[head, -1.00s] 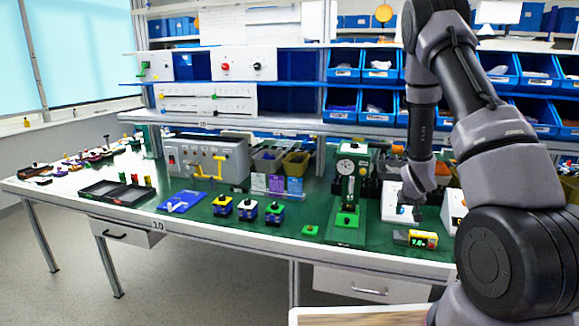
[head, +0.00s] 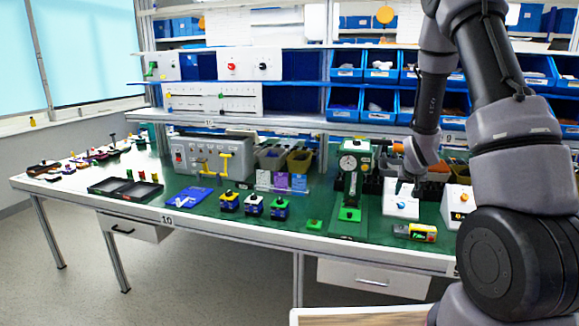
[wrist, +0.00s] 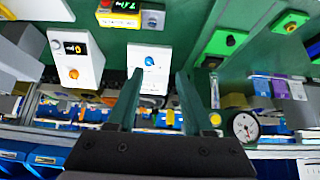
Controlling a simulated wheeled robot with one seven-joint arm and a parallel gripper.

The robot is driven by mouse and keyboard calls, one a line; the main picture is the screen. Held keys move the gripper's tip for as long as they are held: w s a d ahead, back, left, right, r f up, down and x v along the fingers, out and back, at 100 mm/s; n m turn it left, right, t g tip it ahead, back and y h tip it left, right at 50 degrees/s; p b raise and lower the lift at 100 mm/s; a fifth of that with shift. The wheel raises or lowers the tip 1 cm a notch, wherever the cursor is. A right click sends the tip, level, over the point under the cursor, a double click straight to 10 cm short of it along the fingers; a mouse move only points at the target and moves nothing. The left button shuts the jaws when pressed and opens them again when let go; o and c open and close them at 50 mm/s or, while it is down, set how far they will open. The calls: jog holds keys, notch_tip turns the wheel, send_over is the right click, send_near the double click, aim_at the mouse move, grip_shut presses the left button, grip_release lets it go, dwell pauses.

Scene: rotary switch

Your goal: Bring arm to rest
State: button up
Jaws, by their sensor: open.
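My gripper (head: 406,186) is at the end of my raised arm, just above and behind a white box (head: 398,212) on the green bench top. In the wrist view my gripper (wrist: 158,75) has its two dark green fingers spread apart with nothing between them. The white box shows beyond the fingertips, with a blue knob (wrist: 150,59) on its face. The fingers look clear of the knob. A second white box (wrist: 78,62) with a small display and an orange knob stands beside it.
A green dial-gauge stand (head: 350,190) is left of the gripper. Shelves with blue bins (head: 382,105) rise behind. The bench's front edge is close.

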jog(key=s+a+r+y, duration=0.1)
jog(key=s+a+r, duration=0.15)
jog(key=r, duration=0.45)
jog(key=s+a+r+m, duration=0.1)
jog(key=s+a+r, duration=0.1)
jog(key=s+r, duration=0.35)
jog(key=s+a+r+y, duration=0.1)
jog(key=s+a+r, duration=0.1)
jog(key=r, duration=0.7)
jog(key=s+a+r+y, duration=0.1)
jog(key=s+a+r, duration=0.2)
jog(key=s, duration=0.7)
jog(key=s+a+r+y, duration=0.1)
jog(key=s+a+r, duration=0.3)
jog(key=s+r, duration=0.3)
jog(key=s, duration=0.3)
jog(key=shift+a, duration=0.1)
dwell(0.4)
